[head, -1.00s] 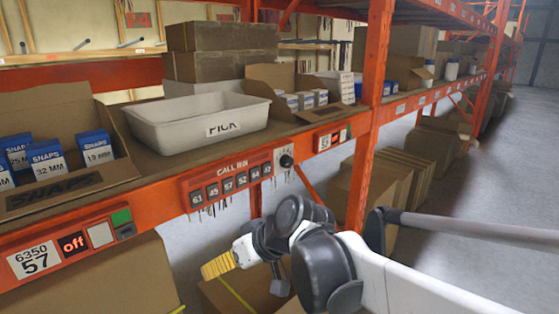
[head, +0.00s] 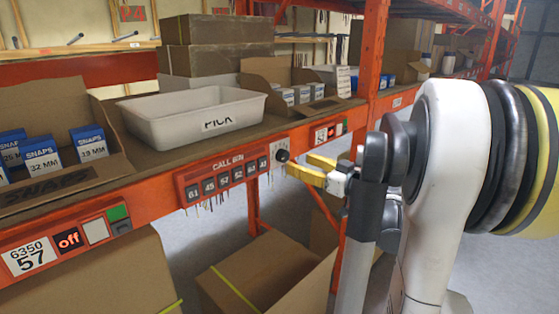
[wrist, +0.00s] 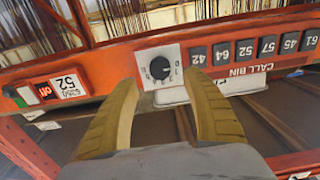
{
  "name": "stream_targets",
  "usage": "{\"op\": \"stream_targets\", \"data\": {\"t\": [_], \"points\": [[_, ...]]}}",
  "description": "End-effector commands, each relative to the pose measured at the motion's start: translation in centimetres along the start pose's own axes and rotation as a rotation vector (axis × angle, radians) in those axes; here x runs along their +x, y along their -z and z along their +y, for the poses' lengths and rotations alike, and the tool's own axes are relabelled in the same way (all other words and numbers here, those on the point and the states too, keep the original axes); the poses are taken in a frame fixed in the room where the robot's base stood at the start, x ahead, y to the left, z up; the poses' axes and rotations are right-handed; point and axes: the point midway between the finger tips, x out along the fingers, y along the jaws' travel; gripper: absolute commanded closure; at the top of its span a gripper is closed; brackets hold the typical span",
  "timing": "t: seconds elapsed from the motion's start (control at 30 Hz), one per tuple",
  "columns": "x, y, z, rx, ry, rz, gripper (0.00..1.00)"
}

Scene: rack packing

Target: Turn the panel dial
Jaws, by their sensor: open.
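The panel dial is a round black knob (head: 282,156) on a white plate, at the right end of the red CALL BIN panel (head: 222,179) on the orange shelf beam. In the wrist view the dial (wrist: 160,67) shows upside down between and just beyond the two yellow fingertips. My gripper (head: 303,168) is open and empty, its yellow fingers pointing left at the dial from its right side. In the wrist view my gripper (wrist: 166,85) has one finger on each side of the dial plate. I cannot tell whether either finger touches the plate.
A white PICK tote (head: 190,115) and a box of SNAPS cartons (head: 60,145) stand on the shelf above the beam. A small label panel (head: 328,131) sits right of the dial. Open cardboard boxes (head: 265,275) are below. An orange upright (head: 368,60) rises at the right.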

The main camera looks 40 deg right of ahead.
Motion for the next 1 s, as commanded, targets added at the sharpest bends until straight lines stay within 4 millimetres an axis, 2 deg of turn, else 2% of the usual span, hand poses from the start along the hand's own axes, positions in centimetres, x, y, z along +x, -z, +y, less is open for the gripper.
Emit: {"op": "stream_targets", "data": {"t": [0.1,0.3,0.43,0.7,0.87,0.9,1.0], "points": [[2.5,-0.2,-0.1,0.001,0.003,-0.001,0.44],[5.2,-0.1,-0.1,0.001,0.002,-0.001,0.44],[5.9,-0.1,0.0,0.001,0.001,-0.001,0.44],[6.0,0.0,0.0,0.001,0.0,-0.001,0.45],[6.0,0.0,0.0,0.001,0.0,-0.001,0.94],[6.0,0.0,-0.1,0.001,0.0,-0.001,0.99],[6.0,0.0,-0.1,0.002,0.0,-0.001,0.99]]}}
